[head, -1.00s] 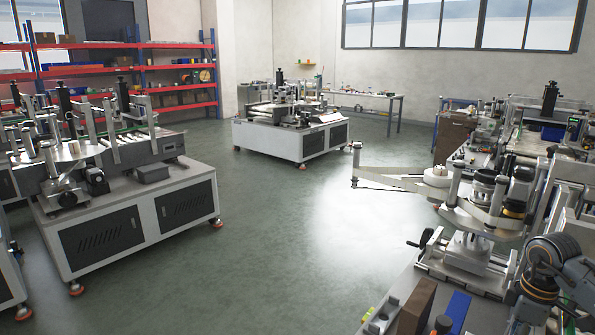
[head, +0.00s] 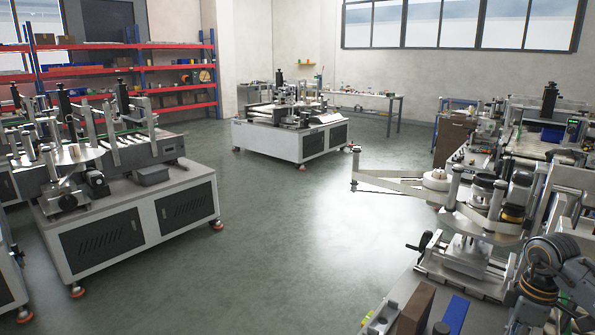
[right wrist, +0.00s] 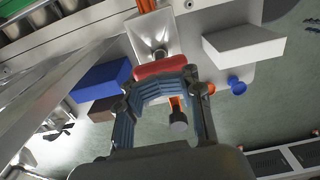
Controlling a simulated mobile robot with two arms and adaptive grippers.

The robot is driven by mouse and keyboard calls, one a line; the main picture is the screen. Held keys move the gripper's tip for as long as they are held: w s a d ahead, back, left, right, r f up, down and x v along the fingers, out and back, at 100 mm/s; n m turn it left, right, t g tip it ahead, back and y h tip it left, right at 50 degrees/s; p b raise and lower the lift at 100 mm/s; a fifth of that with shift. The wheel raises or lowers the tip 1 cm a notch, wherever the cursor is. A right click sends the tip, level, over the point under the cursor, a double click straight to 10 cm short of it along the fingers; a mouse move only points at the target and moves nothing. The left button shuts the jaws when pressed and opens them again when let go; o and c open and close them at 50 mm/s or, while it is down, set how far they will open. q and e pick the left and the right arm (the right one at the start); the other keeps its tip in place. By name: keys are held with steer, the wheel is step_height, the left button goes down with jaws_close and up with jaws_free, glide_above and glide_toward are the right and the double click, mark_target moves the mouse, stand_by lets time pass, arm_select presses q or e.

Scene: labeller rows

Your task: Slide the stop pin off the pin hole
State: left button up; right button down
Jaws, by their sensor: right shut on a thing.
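In the right wrist view my right gripper (right wrist: 161,76) is shut on a red, rounded grip, which I take to be the stop pin (right wrist: 160,67). The red part lies crosswise between the blue-padded fingertips. A short dark metal end (right wrist: 160,53) shows just beyond it, against a pale metal bracket (right wrist: 143,34). The pin hole is not clearly visible, and I cannot tell whether the pin is still in it. In the head view my right arm (head: 553,262) comes in at the lower right; its fingertips are not seen there. My left gripper is not in view.
A blue block (right wrist: 101,82), a brown block (right wrist: 102,110) and a white box (right wrist: 243,48) lie near the bracket. A labelling machine with a long arm (head: 392,186) stands beyond my right arm. Open floor (head: 270,230) lies to the left.

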steer(key=shift+r+p, duration=1.6)
steer(key=shift+r, duration=0.55)
steer(key=c, duration=0.8)
jaws_free()
steer(key=shift+w, duration=0.1)
